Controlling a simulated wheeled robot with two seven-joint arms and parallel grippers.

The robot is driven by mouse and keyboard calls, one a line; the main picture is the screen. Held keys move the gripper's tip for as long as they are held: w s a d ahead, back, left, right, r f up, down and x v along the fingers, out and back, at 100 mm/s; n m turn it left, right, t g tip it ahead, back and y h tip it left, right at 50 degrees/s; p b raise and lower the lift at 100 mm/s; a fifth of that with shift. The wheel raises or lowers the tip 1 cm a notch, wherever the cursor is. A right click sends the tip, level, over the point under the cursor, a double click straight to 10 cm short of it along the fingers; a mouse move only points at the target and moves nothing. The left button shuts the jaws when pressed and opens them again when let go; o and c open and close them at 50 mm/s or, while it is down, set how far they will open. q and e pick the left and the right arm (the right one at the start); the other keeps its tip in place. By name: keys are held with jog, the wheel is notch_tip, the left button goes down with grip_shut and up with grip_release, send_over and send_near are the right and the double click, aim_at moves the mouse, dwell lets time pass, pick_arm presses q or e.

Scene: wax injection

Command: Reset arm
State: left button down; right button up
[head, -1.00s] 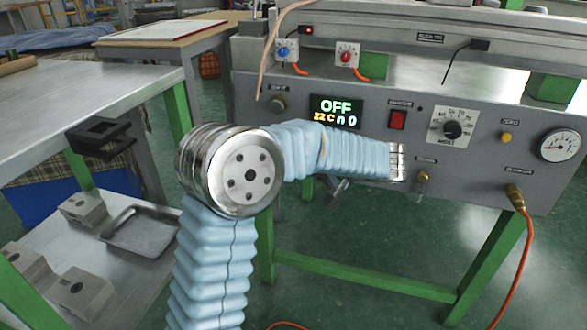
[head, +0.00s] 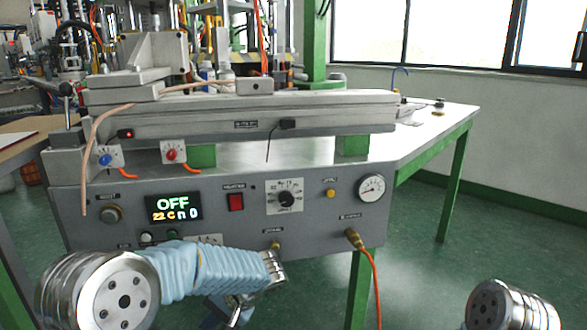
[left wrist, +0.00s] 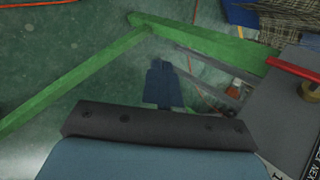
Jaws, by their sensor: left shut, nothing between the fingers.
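My left arm comes in from the left in the head view, with its blue-sleeved forearm bent across the front of the wax injection machine (head: 325,215). My left gripper (head: 236,312) is small and partly hidden below the wrist, low in front of the machine. It is shut and holds nothing. In the left wrist view, a dark bar and blue sleeve of my own arm fill the bottom, with the floor beyond. A metal joint of my right arm shows at the bottom right of the head view; its gripper is out of frame.
The machine's display (head: 174,207) reads OFF, beside a red switch (head: 236,202), a dial (head: 285,197) and a gauge (head: 371,188). An orange hose (head: 375,275) hangs from its front. A green-legged table (head: 440,125) holds it. The floor at right is clear.

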pick_arm(q)
jog(key=s+d+f+n+h+p, duration=0.1)
jog(key=s+d+f+h, duration=0.2)
jog(key=s+f, duration=0.3)
jog(key=s+d+f+n+h+p, duration=0.1)
jog(key=s+f+h, duration=0.4)
jog(key=f, duration=0.5)
jog(key=s+d+f+n+h+p, duration=0.1)
jog(key=s+d+f+h, duration=0.3)
jog(key=s+f, duration=0.4)
jog(key=shift+s+d+f+n, duration=0.4)
jog(key=shift+f+n, duration=0.15)
jog(key=shift+n, duration=0.15)
